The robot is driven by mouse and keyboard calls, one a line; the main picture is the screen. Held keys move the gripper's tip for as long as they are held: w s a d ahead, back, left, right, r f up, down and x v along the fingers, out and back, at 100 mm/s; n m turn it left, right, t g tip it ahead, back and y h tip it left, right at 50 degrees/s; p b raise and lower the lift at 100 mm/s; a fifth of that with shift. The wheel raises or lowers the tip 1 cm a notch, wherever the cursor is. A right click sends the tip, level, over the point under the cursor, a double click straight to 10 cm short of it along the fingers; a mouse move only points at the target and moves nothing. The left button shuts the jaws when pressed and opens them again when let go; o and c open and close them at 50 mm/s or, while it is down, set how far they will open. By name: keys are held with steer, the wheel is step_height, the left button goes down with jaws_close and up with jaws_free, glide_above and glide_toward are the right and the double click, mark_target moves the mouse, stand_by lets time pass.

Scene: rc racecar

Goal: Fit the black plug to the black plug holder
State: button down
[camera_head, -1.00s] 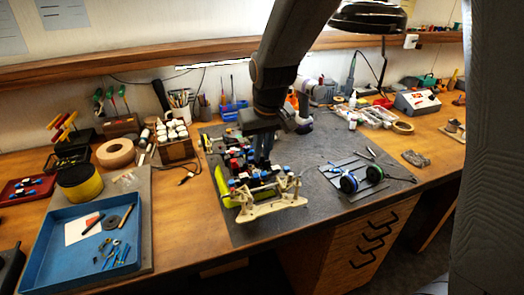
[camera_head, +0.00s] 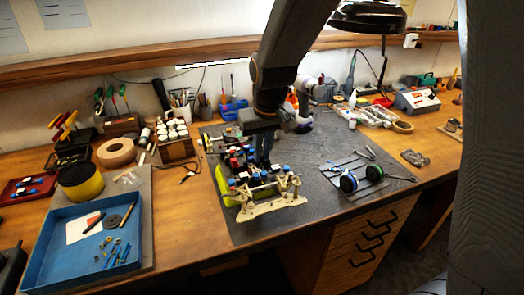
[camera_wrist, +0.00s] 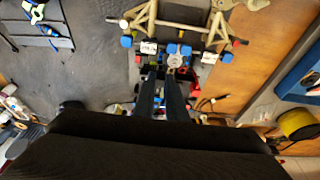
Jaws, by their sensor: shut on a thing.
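My gripper (camera_head: 262,147) points down over the middle of the partly built racecar (camera_head: 268,204) on the dark mat. In the wrist view, the two long dark fingers of my gripper (camera_wrist: 162,74) are close together, with their tips by the blue, white and red connectors near the pale front frame of the racecar (camera_wrist: 149,20). The gripper is shut on a small dark thing, likely the black plug, which the fingers almost wholly hide. I cannot pick out the black plug holder among the dark parts under the fingertips.
A blue tray (camera_head: 45,262) with small parts stands at the front left. A wooden rack of jars (camera_head: 177,148) and other tools stand behind. The mat between racecar and wheels is clear.

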steer(key=shift+s+b+x, duration=0.25)
steer(key=shift+b+x, duration=0.3)
steer(key=shift+x, duration=0.5)
steer(key=c, duration=1.7)
jaws_free()
steer(key=shift+f, duration=0.1)
steer(key=shift+b+v, duration=0.9)
steer(key=shift+v, duration=3.05)
